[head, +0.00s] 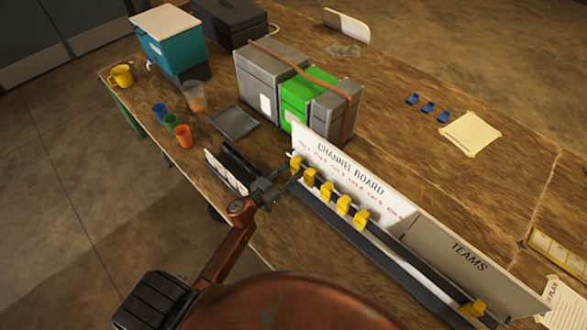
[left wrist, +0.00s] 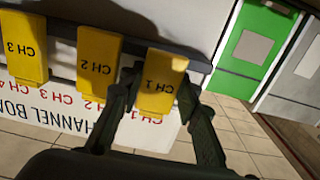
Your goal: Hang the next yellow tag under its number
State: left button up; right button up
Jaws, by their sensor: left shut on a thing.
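The white channel board (head: 345,165) stands on the wooden table with a row of red numbers. Several yellow tags hang on the dark rail along it. My left gripper (head: 284,181) is at the rail's left end. In the left wrist view, which shows the board upside down, its fingers (left wrist: 161,80) are closed on both sides of the CH 1 tag (left wrist: 160,92). That tag is at the rail, beside the CH 1 print. The CH 2 tag (left wrist: 99,55) and CH 3 tag (left wrist: 24,48) hang beside it. My right gripper is out of view.
The TEAMS board (head: 455,250) continues to the right, with one yellow tag (head: 472,308) near its far end. A green and grey case (head: 305,92) stands close behind the board. Cups, a flat grey tray (head: 234,122) and a teal cooler (head: 170,45) are to the left.

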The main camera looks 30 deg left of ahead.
pick_arm(q)
jog(key=o, duration=1.3)
jog(key=shift+c, duration=0.2)
